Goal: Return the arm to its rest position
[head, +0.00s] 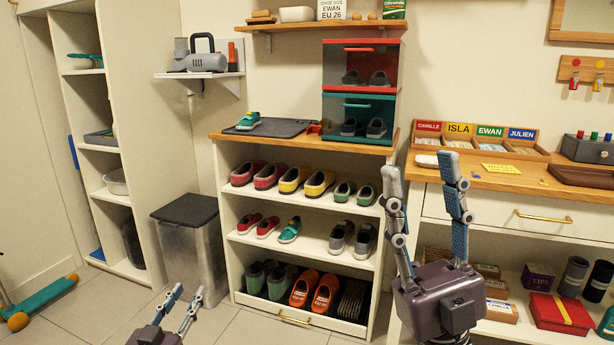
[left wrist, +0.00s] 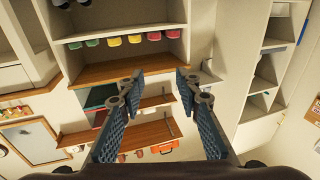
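My left gripper (head: 185,294) is low at the bottom of the head view, in front of the grey bin, with its two fingers apart and nothing between them. In the left wrist view, the left gripper (left wrist: 158,80) also shows spread, empty fingers. My right gripper (head: 420,172) is raised in front of the right side of the shoe cubby (head: 224,220). Its fingers point up, wide apart, with nothing between them. It hides part of the cubby's right edge and the counter's left end.
One teal shoe (head: 249,121) sits on a dark mat (head: 283,128) atop the cubby; another teal shoe (head: 290,230) is on the middle shelf. Several other shoes fill the shelves. A lidded bin (head: 195,250) stands left of the cubby. The wooden counter (head: 515,180) is close to my right gripper.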

